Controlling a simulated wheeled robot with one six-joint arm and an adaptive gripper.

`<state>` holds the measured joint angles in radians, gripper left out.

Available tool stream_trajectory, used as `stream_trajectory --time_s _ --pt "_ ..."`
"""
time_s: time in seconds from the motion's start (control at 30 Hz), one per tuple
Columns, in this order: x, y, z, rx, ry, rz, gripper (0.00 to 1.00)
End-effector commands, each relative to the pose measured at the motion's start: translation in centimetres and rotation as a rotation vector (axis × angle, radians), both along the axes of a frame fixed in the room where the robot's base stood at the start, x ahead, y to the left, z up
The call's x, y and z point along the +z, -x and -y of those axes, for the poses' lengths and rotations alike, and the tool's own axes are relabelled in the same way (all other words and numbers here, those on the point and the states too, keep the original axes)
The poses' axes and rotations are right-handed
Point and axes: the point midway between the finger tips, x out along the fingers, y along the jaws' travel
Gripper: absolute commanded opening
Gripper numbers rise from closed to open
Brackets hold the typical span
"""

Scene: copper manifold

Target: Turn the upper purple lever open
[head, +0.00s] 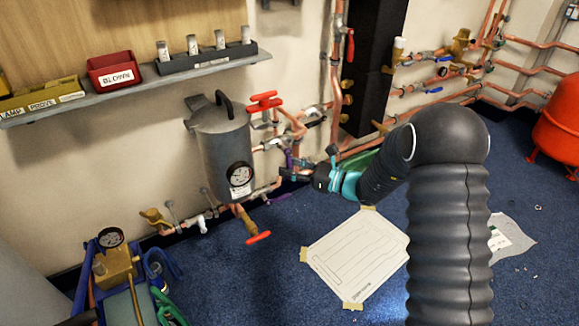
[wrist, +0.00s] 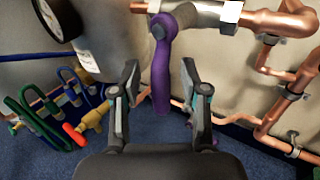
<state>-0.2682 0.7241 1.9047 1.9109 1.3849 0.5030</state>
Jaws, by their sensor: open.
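The upper purple lever (wrist: 161,62) hangs down from a valve on a horizontal pipe, near the top middle of the wrist view. In the head view only a small purple part (head: 289,158) shows beside my gripper. My gripper (wrist: 160,76) is open, with one finger on each side of the lever and visible gaps between. In the head view my gripper (head: 297,170) points left toward the pipes by the grey tank. Another bit of purple shows low behind the right finger in the wrist view, mostly hidden.
A grey tank (head: 222,150) with a gauge and red-handled valves stands left of my gripper. Copper pipes (wrist: 270,75) run right of the lever. A shelf (head: 130,85) with bins is on the wall. A paper sheet (head: 355,255) lies on the blue floor.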

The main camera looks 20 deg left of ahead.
Motion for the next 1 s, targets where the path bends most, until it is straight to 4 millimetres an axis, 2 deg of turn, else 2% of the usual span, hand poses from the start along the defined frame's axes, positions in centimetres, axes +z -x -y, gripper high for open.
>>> stream_trajectory --time_s 0.37,0.53,0.57,0.83,1.0 --pt "0.02 -0.07 -0.50 0.000 0.000 0.001 0.44" --pt "0.03 -0.06 -0.49 0.000 0.000 0.001 0.02" --pt "0.03 -0.07 -0.49 0.000 0.000 0.001 0.00" --pt "0.04 -0.14 -0.47 0.000 0.001 0.003 0.00" --pt "0.07 -0.91 -0.30 -0.003 0.019 0.028 0.00"
